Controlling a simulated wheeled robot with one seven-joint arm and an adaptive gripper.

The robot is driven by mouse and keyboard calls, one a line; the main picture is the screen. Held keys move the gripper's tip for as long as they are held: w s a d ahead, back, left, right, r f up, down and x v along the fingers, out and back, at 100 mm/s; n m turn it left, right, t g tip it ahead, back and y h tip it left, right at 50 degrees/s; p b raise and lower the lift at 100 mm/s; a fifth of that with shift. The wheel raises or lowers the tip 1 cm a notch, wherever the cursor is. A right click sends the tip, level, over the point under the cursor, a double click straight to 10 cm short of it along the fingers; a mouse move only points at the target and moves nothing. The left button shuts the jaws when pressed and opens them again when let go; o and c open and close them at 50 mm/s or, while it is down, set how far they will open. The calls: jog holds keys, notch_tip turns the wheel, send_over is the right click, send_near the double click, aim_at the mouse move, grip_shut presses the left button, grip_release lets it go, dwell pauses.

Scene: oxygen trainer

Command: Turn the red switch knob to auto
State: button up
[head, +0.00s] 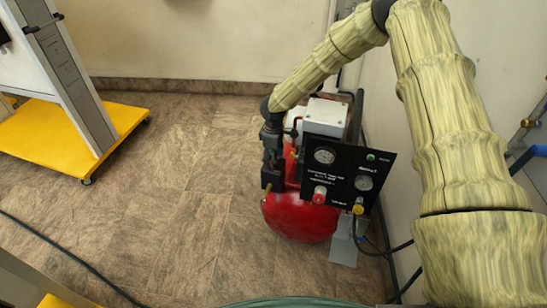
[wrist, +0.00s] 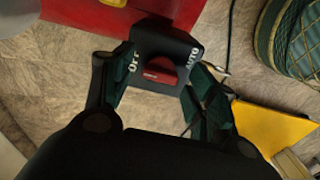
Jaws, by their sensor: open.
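The red switch knob (wrist: 160,76) shows in the wrist view, set in a black switch box (wrist: 165,42). White lettering reads OFF on the left of the box and AUTO on the right. Which word the knob points to is not clear. My gripper (wrist: 160,78) is open, with one finger on each side of the knob; contact is not clear. In the head view my gripper (head: 272,160) hangs beside the red tank (head: 300,218), and the knob cannot be made out there.
A black gauge panel (head: 345,172) with a red knob and a yellow knob stands just right of my gripper. A yellow-based stand (head: 50,135) is at the left. Dark hoses lie on the floor. Open floor lies left of the tank.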

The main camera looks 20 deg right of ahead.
jog(key=c, duration=1)
jog(key=shift+m, duration=0.4)
jog(key=m+p, duration=0.1)
jog(key=m, duration=0.2)
jog(key=shift+r+m, duration=0.1)
jog(key=shift+m, duration=0.2)
jog(key=m, duration=0.4)
jog(key=shift+m+p, duration=0.3)
jog(key=shift+p, duration=0.1)
jog(key=m, duration=0.4)
jog(key=shift+m+p, duration=0.3)
jog(key=shift+m, duration=2.2)
